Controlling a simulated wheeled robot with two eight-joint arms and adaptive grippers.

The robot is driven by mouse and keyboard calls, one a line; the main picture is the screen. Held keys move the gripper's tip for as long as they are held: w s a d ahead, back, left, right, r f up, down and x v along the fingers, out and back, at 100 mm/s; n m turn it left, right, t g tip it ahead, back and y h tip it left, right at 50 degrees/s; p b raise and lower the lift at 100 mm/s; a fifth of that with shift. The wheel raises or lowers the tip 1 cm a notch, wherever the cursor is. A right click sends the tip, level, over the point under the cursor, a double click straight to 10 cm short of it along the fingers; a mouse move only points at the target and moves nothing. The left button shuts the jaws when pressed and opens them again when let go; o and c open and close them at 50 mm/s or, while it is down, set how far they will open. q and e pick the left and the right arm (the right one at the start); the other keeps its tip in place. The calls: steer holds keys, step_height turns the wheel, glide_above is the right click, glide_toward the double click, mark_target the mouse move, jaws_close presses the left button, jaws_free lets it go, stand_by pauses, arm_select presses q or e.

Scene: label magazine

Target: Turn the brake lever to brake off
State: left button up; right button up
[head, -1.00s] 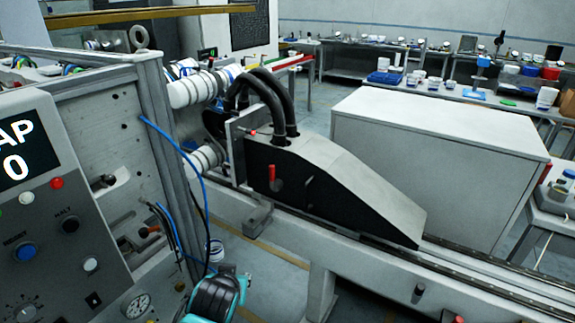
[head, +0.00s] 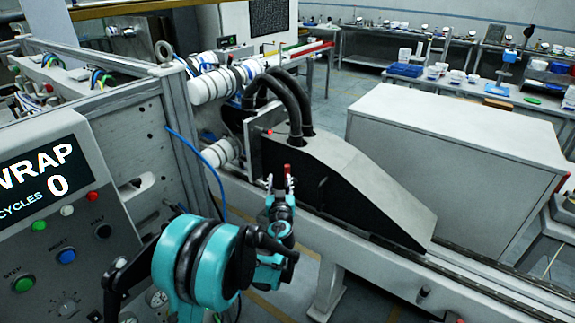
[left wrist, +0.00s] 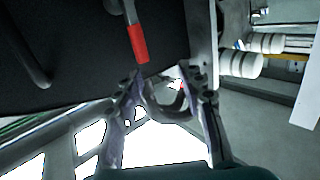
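The brake lever (head: 287,168), with a red grip, is on the black side face of the sloped machine housing (head: 345,190). In the left wrist view the lever's red grip (left wrist: 138,43) hangs from a grey shaft, just beyond the fingertips and nearer the left-hand finger. My left gripper (head: 280,184) is in front of the housing, pointing at the lever and hiding its lower part. The left wrist view shows the left gripper (left wrist: 163,78) open, its fingers apart with nothing between them. Whether a finger touches the lever I cannot tell. My right gripper is not in view.
A control panel (head: 50,195) with buttons and a display stands at the left. Black hoses (head: 282,95) arch into the housing, and a blue cable (head: 198,165) hangs beside the frame. A rail (head: 480,290) runs below the housing. A large white cabinet (head: 450,150) stands behind.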

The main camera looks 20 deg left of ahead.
mark_target(287, 172)
arm_select(q)
steer(key=shift+m+t+h, duration=0.3)
steer(key=shift+t+h, duration=0.1)
steer(key=shift+h, duration=0.1)
steer(key=w, duration=0.3)
steer(key=w+f, duration=0.1)
steer(key=w, duration=0.2)
steer(key=w+f+b, duration=0.1)
steer(key=w, duration=0.3)
steer(key=shift+a, duration=0.1)
jaws_close()
